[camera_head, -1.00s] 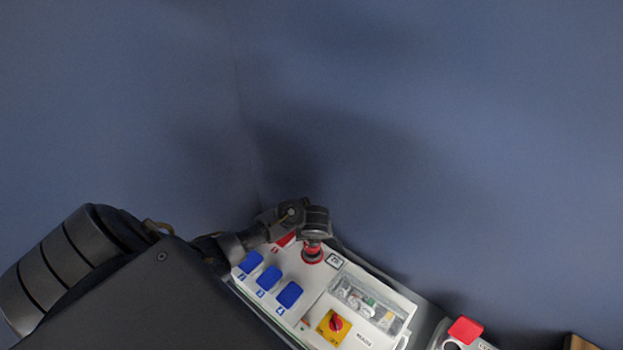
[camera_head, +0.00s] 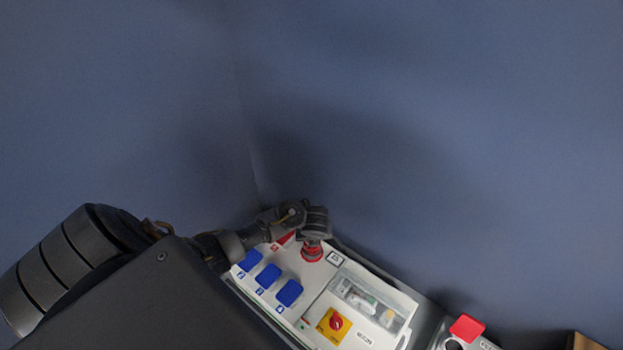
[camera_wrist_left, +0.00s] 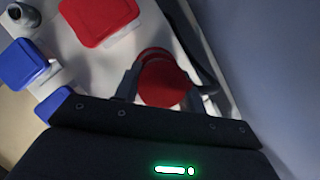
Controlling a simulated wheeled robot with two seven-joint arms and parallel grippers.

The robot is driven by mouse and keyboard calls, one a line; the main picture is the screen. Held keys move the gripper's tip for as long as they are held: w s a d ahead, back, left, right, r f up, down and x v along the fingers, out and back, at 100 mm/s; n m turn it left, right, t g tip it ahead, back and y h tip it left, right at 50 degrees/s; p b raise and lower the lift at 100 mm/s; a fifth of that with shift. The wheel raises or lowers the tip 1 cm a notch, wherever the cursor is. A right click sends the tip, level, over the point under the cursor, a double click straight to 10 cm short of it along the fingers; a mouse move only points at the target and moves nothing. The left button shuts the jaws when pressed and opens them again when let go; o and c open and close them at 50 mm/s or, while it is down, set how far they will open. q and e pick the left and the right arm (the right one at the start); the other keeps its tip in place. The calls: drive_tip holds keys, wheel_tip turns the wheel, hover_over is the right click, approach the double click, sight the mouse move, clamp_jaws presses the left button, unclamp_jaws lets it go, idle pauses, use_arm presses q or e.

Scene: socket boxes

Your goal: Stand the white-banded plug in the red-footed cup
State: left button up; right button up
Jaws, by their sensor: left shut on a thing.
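My left gripper (camera_head: 314,238) points down over the back left part of the white socket box (camera_head: 310,291). It is shut on a red plug (camera_wrist_left: 165,83), whose round red end shows in the left wrist view. I cannot make out a white band on it. Directly beneath the gripper is the red foot of a cup (camera_head: 312,254), set in the box's top. The gripper and plug hide most of the cup, so I cannot tell how deep the plug sits in it. My right gripper is not in view.
Blue socket covers (camera_head: 268,276) stand left of the cup, with a red cover (camera_wrist_left: 100,18) near them. A clear-lidded breaker panel (camera_head: 367,303) and a red-knobbed yellow switch (camera_head: 335,323) lie to the right. A second box with a red cover (camera_head: 466,328) stands further right.

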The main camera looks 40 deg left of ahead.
use_arm(q)
drive_tip(key=shift+f, duration=0.2)
drive_tip(key=shift+f+b, duration=0.5)
drive_tip(key=o, duration=1.1)
drive_tip(key=shift+o, duration=0.2)
drive_tip(key=w+a+r+p+v, duration=0.1)
drive_tip(key=a+p+v, duration=0.1)
drive_tip(key=p+v, duration=0.8)
drive_tip(key=v, duration=0.7)
drive_tip(key=shift+w+r+p, duration=0.25)
drive_tip(key=shift+w+p, duration=0.1)
